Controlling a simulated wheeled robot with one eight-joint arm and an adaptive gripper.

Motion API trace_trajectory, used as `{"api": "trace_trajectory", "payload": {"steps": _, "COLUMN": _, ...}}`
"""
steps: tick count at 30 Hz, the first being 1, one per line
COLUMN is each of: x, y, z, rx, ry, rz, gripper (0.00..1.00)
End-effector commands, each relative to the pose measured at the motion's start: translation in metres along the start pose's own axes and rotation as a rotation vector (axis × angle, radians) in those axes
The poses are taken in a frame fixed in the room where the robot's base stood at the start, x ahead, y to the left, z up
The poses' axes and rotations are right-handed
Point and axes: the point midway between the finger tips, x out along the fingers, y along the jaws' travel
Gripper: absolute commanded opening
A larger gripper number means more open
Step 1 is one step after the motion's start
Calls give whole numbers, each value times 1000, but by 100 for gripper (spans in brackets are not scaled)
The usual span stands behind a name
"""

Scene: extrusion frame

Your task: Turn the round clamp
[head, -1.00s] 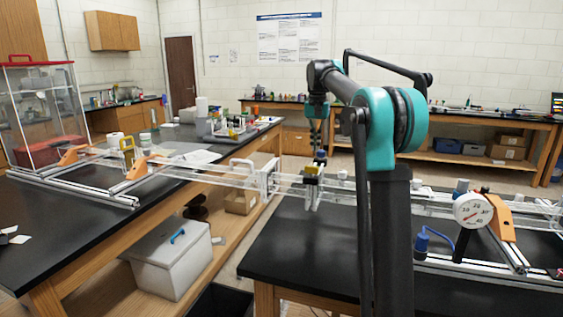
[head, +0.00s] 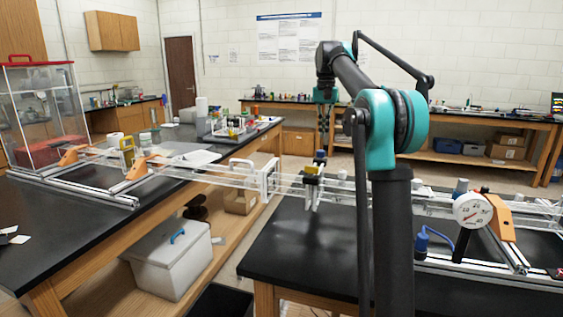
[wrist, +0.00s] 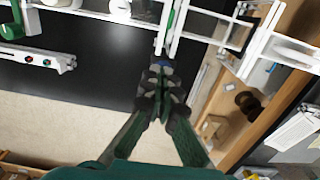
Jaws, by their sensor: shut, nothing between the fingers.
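A small dark-blue round knob (head: 320,156) stands on a yellow block (head: 314,169) that sits on the clear rail frame, at the near bench's back left part. It looks like the round clamp, though it is too small to be certain. My gripper (head: 323,146) points down just above the knob in the head view. In the wrist view, my gripper (wrist: 160,75) has its fingers together with nothing held. A bit of blue (wrist: 166,62) shows just beyond the fingertips, and the fingers hide most of what lies under them. I cannot tell whether they touch it.
A dial gauge (head: 472,210), an orange bracket (head: 502,218) and a blue bottle-like part (head: 422,240) stand to the right of my arm. Clear rails (head: 235,175) span the gap between the benches. The near bench's black top (head: 300,240) is clear at front left.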

Motion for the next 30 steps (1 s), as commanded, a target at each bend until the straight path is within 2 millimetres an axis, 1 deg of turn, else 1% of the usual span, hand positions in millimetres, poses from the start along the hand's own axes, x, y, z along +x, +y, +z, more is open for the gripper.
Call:
{"api": "trace_trajectory", "payload": {"steps": 1, "x": 0, "y": 3, "z": -1, "rx": 0, "ry": 0, "rz": 0, "gripper": 0}}
{"api": "trace_trajectory", "payload": {"steps": 5, "x": 8, "y": 2, "z": 0, "rx": -1, "ry": 0, "rz": 0, "gripper": 0}}
{"api": "trace_trajectory", "payload": {"steps": 15, "x": 48, "y": 2, "z": 0, "rx": -1, "ry": 0, "rz": 0, "gripper": 0}}
{"api": "trace_trajectory", "payload": {"steps": 18, "x": 57, "y": 2, "z": 0, "rx": -1, "ry": 0, "rz": 0, "gripper": 0}}
{"api": "trace_trajectory", "payload": {"steps": 24, "x": 68, "y": 2, "z": 0, "rx": -1, "ry": 0, "rz": 0, "gripper": 0}}
{"api": "trace_trajectory", "payload": {"steps": 30, "x": 69, "y": 2, "z": 0, "rx": -1, "ry": 0, "rz": 0, "gripper": 0}}
